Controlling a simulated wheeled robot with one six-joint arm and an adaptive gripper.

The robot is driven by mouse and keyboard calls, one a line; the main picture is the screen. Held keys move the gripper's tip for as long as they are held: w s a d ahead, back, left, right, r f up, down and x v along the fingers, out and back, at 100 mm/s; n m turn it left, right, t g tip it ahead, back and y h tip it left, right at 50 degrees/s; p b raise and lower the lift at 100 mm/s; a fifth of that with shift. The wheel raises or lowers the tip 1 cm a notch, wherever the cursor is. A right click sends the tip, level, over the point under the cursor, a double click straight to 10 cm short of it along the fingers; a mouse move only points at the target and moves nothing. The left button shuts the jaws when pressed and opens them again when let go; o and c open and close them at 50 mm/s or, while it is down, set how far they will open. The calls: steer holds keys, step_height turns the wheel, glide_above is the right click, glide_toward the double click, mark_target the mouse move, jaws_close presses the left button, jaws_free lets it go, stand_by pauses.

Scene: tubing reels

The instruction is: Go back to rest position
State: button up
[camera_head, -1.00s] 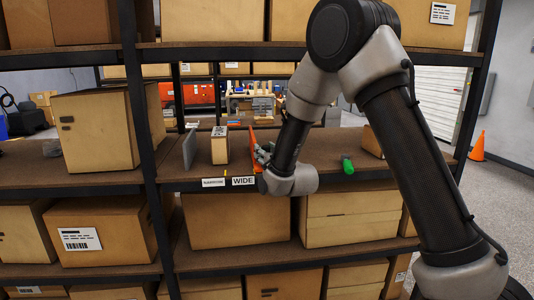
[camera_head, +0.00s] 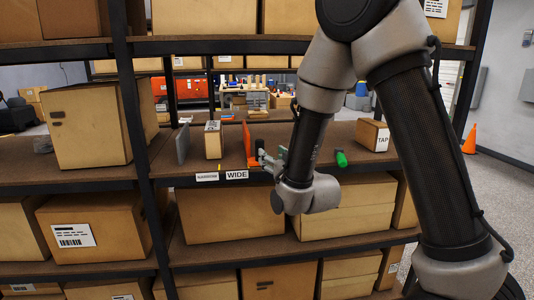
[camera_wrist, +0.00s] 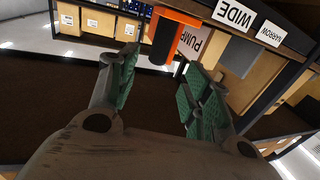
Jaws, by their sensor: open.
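My gripper (camera_head: 272,160) is at the front of the middle shelf, just right of an upright orange panel (camera_head: 249,146) with a dark cylinder (camera_head: 260,144) beside it. In the wrist view my gripper (camera_wrist: 158,98) has its green-padded fingers spread apart with nothing between them. The dark cylinder (camera_wrist: 163,42) and orange panel (camera_wrist: 190,38) lie beyond the fingertips there. My arm comes down from the upper right in the head view and hides part of the shelf.
The middle shelf (camera_head: 225,179) has a "WIDE" label (camera_head: 237,175) on its edge. A grey panel (camera_head: 183,143), a narrow box (camera_head: 213,140), a green object (camera_head: 341,158) and a "TAP" box (camera_head: 373,136) stand on it. An orange cone (camera_head: 470,140) stands at right.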

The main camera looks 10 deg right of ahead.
steer(key=shift+s+d, duration=0.1)
steer(key=shift+s, duration=0.3)
steer(key=s+f+g+h, duration=0.1)
steer(key=s+f+g, duration=0.15)
steer(key=f, duration=0.35)
steer(key=s+f+g, duration=0.2)
steer(key=f+g, duration=0.2)
steer(key=f, duration=0.3)
steer(key=s+d+f+g, duration=0.2)
steer(key=s+g, duration=0.3)
steer(key=s, duration=0.1)
steer(key=s+d+r+m+g+h, duration=0.1)
steer(key=s+d+r+m+h, duration=0.2)
steer(key=s+d+r, duration=1.6)
steer(key=s+r, duration=0.1)
steer(key=s, duration=0.2)
steer(key=shift+d+r+h, duration=0.2)
steer(key=shift+d+h, duration=0.1)
steer(key=shift+d, duration=0.1)
